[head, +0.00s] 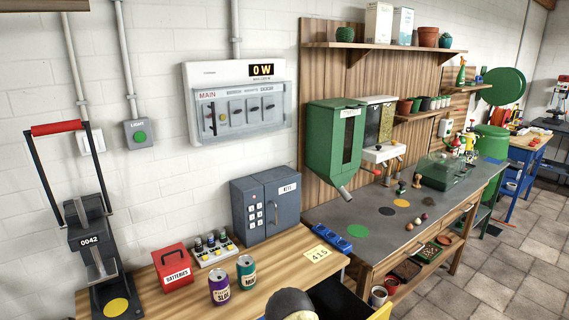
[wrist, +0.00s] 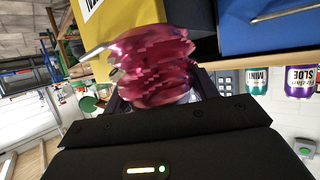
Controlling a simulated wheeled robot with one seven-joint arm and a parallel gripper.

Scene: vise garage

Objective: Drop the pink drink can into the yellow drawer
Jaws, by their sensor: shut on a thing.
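The pink drink can (wrist: 150,65) is crumpled and shiny, close in front of the wrist camera. My gripper (wrist: 158,92) is shut on it; the can and dark gripper body hide most of the fingers. The yellow drawer (wrist: 108,18) shows behind the can at the top of the wrist view, with part of a white label. In the head view a small yellow edge (head: 382,312), probably the same drawer, shows at the bottom beside a dark opening. The pink can cannot be made out in the head view.
A blue drawer front (wrist: 265,35) is beside the yellow one. On the wooden bench (head: 190,265) stand a purple can (head: 219,287), a green can (head: 246,272), a red battery box (head: 172,266) and a grey keypad box (head: 267,205). A grey-topped workbench (head: 390,225) stands to the right.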

